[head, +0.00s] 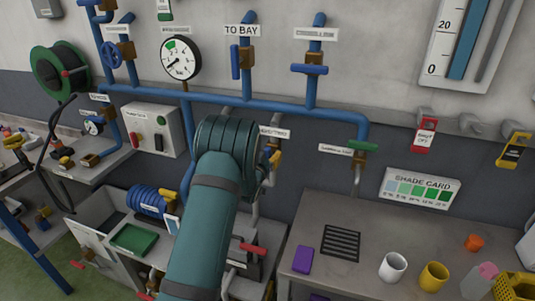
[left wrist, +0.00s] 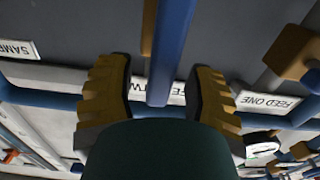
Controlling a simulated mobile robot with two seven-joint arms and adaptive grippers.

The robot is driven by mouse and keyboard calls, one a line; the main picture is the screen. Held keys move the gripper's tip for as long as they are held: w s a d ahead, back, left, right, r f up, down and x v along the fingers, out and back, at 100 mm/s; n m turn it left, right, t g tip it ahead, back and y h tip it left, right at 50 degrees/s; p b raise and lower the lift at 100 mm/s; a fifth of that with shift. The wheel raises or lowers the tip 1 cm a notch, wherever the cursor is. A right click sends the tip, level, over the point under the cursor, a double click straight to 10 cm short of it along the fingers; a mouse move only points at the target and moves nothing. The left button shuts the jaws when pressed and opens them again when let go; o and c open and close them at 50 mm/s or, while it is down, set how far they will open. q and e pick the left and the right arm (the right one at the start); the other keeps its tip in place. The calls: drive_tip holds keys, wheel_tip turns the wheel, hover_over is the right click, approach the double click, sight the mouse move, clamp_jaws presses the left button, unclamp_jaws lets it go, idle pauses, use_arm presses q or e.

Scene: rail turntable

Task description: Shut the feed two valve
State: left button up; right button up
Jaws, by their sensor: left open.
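The feed two label (left wrist: 172,97) is partly covered in the left wrist view; it also shows, partly hidden, beside my arm in the head view (head: 274,133). A long blue bar (left wrist: 171,50), which looks like the feed two lever, stands between my left fingers in the wrist view, with a strip of brass behind it. My left gripper (left wrist: 158,100) is open around the bar, with a gap on both sides. In the head view my green left arm hides most of the gripper and valve. My right gripper is out of view.
The feed one valve (left wrist: 292,45) is close on the right in the wrist view. A blue pipe (head: 225,102) runs along the wall. A bench (head: 325,205) with a white mug (head: 392,267) and yellow mug (head: 433,276) is at the right.

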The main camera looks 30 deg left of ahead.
use_arm(q)
drive_tip(key=shift+o, duration=0.2)
drive_tip(key=shift+w, duration=0.1)
clamp_jaws()
drive_tip(key=shift+d+m+b, duration=0.1)
drive_tip(key=shift+m+b, duration=0.4)
drive_tip(key=shift+b, duration=0.35)
drive_tip(key=m+b, duration=0.1)
drive_tip(key=b, duration=0.1)
drive_tip(key=m+b, duration=0.1)
drive_tip(key=d+m+b, duration=0.1)
drive_tip(key=m+b, duration=0.1)
drive_tip(key=shift+w+f+b, duration=0.15)
drive_tip(key=shift+f+b, duration=0.1)
drive_tip(key=shift+b, duration=0.05)
drive_tip(key=m+b, duration=0.4)
drive_tip(key=d+f+m+b, duration=0.1)
drive_tip(key=m+b, duration=0.3)
drive_tip(key=f+m+b, duration=0.1)
drive_tip(key=m+b, duration=0.2)
drive_tip(key=m, duration=0.1)
drive_tip(key=shift+w+d+m+b, duration=0.15)
drive_tip(key=shift+d+m+b, duration=0.05)
drive_tip(key=shift+m+b, duration=0.2)
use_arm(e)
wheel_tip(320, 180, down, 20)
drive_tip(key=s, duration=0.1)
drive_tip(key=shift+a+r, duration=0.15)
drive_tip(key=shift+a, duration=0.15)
